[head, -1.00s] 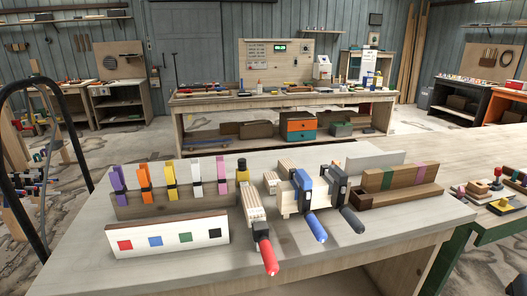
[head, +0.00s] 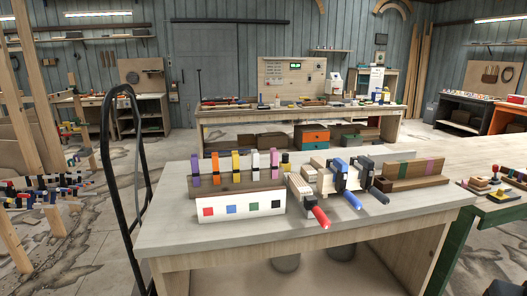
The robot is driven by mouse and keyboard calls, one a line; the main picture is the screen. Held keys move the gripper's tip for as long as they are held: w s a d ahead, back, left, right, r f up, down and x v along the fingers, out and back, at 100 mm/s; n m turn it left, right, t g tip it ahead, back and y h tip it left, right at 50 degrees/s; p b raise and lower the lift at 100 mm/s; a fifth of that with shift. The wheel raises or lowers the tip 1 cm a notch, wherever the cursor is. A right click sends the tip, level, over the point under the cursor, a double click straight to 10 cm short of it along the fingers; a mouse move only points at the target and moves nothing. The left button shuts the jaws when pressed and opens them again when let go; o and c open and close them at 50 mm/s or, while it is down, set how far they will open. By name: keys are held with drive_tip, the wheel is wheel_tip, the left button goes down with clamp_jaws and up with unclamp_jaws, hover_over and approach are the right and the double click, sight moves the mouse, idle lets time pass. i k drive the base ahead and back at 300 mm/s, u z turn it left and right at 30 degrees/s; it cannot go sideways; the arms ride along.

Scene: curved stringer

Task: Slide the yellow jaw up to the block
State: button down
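A yellow upright piece (head: 235,161) stands between an orange and a white one in a row at the back left of the near bench. It is the only jaw-like yellow part I can make out; its lower part looks dark. A pale wooden block assembly (head: 309,172) lies to the right, with clamps on and beside it. One clamp has a red handle (head: 320,216), one a blue handle (head: 352,200) and one a dark handle (head: 379,196). Which block the yellow jaw belongs to, I cannot tell. My gripper is not in view.
A white board with colored squares (head: 241,206) stands in front of the row. A brown slotted wooden piece (head: 416,172) is at the right. The near bench (head: 200,238) has bare top along its front. A black curved rail (head: 123,180) rises at the bench's left.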

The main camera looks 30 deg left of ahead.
sight(285, 163)
drive_tip(key=u, duration=0.85)
drive_tip(key=i, duration=0.15)
drive_tip(key=u, duration=0.05)
